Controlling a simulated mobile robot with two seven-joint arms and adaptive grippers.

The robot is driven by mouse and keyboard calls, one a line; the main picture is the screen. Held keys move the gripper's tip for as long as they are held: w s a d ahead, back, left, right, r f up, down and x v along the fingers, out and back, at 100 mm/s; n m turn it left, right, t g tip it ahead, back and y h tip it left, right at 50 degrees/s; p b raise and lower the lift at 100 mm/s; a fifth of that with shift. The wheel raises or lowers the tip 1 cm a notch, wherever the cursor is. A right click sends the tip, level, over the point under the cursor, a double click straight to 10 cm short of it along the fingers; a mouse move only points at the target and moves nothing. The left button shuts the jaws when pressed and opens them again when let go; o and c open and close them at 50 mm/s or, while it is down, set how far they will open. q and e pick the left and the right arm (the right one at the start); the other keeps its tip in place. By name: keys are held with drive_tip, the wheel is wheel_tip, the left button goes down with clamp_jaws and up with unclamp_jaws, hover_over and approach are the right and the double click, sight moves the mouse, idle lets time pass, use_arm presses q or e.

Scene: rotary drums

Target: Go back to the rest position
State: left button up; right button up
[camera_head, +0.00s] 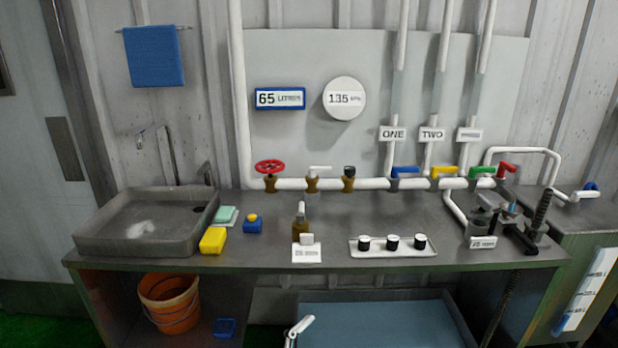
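Neither of my grippers shows in the head view. No arm of mine can be made out. The metal workbench (330,260) runs across the middle of the view, with a sink (150,222) at its left end. A white pipe (330,184) with several valves runs along its back, among them a red wheel valve (269,168) and blue, yellow, green and red lever handles.
Below are an orange bucket (171,303), a blue-floored bin (385,322) and a pale handle (300,327).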

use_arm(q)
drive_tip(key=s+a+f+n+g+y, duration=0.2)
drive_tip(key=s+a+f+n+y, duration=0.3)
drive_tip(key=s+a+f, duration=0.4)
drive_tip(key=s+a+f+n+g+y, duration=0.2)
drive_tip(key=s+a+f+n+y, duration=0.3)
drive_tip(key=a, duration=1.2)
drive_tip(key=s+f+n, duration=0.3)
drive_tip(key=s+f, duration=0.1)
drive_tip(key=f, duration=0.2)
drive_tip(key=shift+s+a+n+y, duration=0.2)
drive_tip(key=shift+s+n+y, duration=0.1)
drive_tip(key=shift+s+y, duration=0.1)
